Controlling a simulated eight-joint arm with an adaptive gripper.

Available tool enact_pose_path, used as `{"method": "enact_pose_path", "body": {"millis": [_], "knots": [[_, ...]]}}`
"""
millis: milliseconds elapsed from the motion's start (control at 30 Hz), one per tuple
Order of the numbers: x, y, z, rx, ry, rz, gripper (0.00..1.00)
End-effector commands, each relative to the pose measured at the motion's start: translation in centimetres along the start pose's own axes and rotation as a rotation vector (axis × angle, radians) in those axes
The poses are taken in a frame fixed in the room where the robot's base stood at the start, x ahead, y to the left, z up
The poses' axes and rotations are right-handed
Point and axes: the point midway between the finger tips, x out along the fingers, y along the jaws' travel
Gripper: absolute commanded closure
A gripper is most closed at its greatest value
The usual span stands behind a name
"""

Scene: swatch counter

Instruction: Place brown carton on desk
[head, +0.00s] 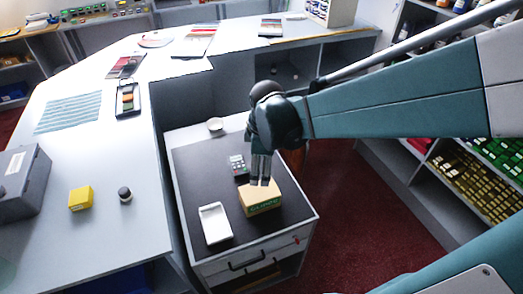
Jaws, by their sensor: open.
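The brown carton (265,206), with green print on its front, sits on the black top of a low drawer cabinet (190,171). My gripper (260,184) points down over the carton, its fingers open. Its fingertips overlap the carton's back and top in the picture; I cannot tell whether they touch it. The white desk (150,220) stands to the left of the cabinet, and its surface looks higher than the cabinet top.
A calculator (237,166), a white tray (215,223) and a small round dish (215,126) share the cabinet top. The desk holds a yellow box (81,198), a dark-lidded jar (125,194), a grey case (20,185) and a striped cloth (69,112). Bare desk lies around the jar.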

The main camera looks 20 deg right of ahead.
Motion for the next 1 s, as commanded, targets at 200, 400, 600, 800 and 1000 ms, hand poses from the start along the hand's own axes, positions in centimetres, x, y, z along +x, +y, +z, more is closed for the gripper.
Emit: {"method": "enact_pose_path", "body": {"millis": [200, 400, 600, 800, 1000], "knots": [[-2.7, -1.1, 0.2, 0.161, 0.031, 0.057, 0.25], [-5.0, -2.2, 0.5, 0.313, 0.068, 0.105, 0.25], [-7.0, -3.4, 0.8, 0.463, 0.113, 0.148, 0.25], [-8.8, -4.6, 1.2, 0.613, 0.166, 0.185, 0.25], [-10.4, -5.9, 1.6, 0.762, 0.226, 0.214, 0.25]]}}
